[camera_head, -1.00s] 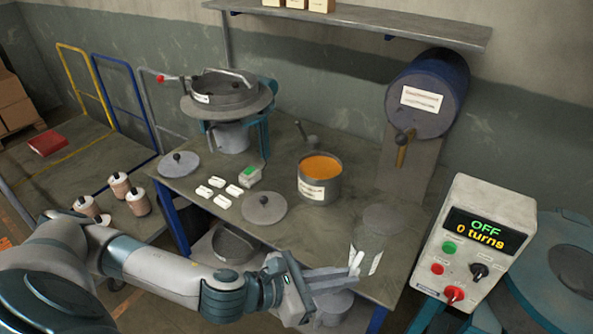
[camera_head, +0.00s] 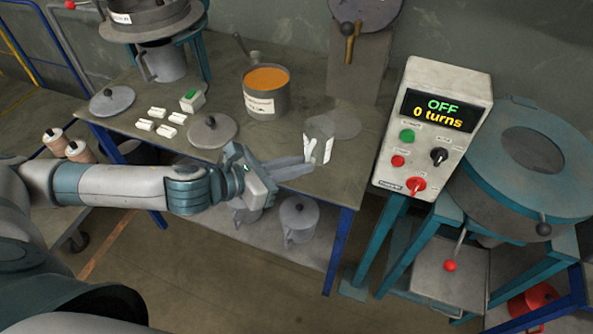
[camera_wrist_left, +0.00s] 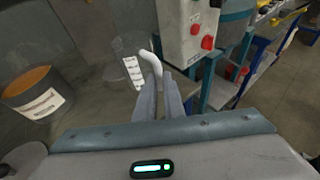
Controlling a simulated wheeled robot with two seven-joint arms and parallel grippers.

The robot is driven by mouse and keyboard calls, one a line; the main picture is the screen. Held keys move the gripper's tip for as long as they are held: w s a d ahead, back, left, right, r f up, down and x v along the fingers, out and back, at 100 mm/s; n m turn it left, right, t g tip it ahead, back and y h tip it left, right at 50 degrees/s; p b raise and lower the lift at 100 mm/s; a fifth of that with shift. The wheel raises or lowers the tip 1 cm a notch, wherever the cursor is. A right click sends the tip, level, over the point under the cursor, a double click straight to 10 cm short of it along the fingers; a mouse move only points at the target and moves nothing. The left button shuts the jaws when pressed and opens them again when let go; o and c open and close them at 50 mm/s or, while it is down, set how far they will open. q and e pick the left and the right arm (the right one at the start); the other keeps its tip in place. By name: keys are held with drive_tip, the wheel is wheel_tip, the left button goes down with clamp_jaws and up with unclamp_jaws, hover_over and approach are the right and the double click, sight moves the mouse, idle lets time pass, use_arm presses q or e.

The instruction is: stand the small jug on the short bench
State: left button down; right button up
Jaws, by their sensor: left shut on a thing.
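The small jug (camera_head: 319,136) is clear, with white label strips and a pale handle. It is over the front right part of the grey workbench (camera_head: 300,187); I cannot tell whether its base touches the top. My left gripper (camera_head: 308,164) reaches it from the left and is shut on its handle. In the left wrist view, the closed fingers (camera_wrist_left: 160,98) meet the white curved handle (camera_wrist_left: 151,63). The jug's clear body is faint there. My right gripper is not in view. No bench is clearly marked as the short one.
A pot of orange material (camera_head: 266,92), a loose lid (camera_head: 213,131) and small white blocks (camera_head: 158,113) stand on the workbench. A control box (camera_head: 433,128) reading OFF stands close to the right of the jug. A teal machine (camera_head: 520,160) is farther right.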

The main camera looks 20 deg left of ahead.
use_arm(q)
drive_tip(key=w+f, duration=0.1)
drive_tip(key=w+a+f, duration=0.1)
drive_tip(key=w, duration=0.1)
drive_tip(key=w+a, duration=0.1)
drive_tip(key=shift+w+f, duration=0.25)
drive_tip(key=shift+f, duration=0.15)
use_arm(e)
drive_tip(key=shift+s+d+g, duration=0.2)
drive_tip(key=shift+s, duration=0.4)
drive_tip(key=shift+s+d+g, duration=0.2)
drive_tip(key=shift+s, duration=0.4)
use_arm(q)
drive_tip(key=shift+d, duration=0.1)
drive_tip(key=shift+f+p, duration=0.3)
drive_tip(key=shift+f, duration=1.7)
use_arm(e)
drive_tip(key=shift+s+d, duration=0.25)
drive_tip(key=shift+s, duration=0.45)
use_arm(q)
drive_tip(key=shift+f, duration=0.15)
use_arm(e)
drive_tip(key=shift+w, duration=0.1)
